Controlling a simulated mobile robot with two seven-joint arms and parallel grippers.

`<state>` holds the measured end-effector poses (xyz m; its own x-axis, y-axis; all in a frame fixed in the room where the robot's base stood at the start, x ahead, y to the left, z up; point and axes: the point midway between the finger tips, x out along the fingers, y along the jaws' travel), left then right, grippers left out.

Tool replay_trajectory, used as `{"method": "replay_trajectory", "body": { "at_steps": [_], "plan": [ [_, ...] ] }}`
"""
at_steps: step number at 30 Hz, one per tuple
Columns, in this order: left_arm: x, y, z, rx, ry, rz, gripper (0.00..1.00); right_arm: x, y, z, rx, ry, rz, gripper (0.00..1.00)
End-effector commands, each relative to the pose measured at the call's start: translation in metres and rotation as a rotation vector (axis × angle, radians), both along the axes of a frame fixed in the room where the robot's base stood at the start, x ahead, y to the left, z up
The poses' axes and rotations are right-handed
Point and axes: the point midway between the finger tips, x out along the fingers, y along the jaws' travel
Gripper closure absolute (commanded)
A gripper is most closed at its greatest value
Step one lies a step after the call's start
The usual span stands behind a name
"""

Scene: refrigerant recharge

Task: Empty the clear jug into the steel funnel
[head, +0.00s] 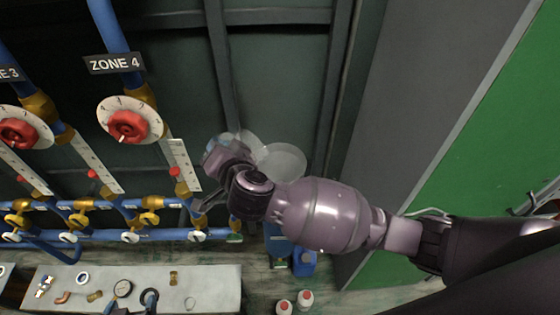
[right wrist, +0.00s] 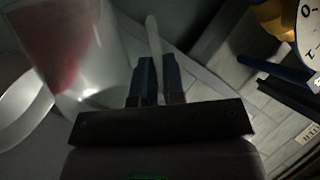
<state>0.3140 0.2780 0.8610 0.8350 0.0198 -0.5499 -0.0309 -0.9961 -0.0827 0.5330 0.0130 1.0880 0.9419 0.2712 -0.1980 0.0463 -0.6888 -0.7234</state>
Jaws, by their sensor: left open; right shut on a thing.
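The clear jug (head: 232,143) is held up in front of the dark cabinet; it also shows at the left of the right wrist view (right wrist: 98,60), with a reddish patch in or behind it. My right gripper (right wrist: 158,75) is shut on a pale strip at the jug's side, which looks like its handle. In the head view, my right wrist hides most of that grip. A pale round shape (head: 281,161) is close beside the jug; I cannot tell whether it is the steel funnel. My left gripper (head: 134,303) shows only as dark tips at the bottom edge, open, over the bench and away from the jug.
Blue pipes with red valve knobs (head: 127,125) and a ZONE 4 label (head: 114,63) stand left of the jug. A grey bench (head: 215,285) holds small fittings and a gauge (head: 122,288). Two red-capped bottles (head: 305,298) and a blue container (head: 304,262) are below my right arm.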

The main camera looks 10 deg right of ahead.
Motion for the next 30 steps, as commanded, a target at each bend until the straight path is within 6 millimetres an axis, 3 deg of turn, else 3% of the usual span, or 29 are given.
{"method": "replay_trajectory", "body": {
  "at_steps": [11, 30],
  "plan": [
    [0.0, 0.0, 0.0, 0.0, 0.0, 0.0, 0.19, 0.0, -0.007, 0.011, 0.094, 0.004, 0.001, 1.0],
    [0.0, 0.0, 0.0, 0.0, 0.0, 0.0, 0.19, 0.001, -0.015, 0.011, 0.193, 0.01, 0.002, 1.0]
  ]
}}
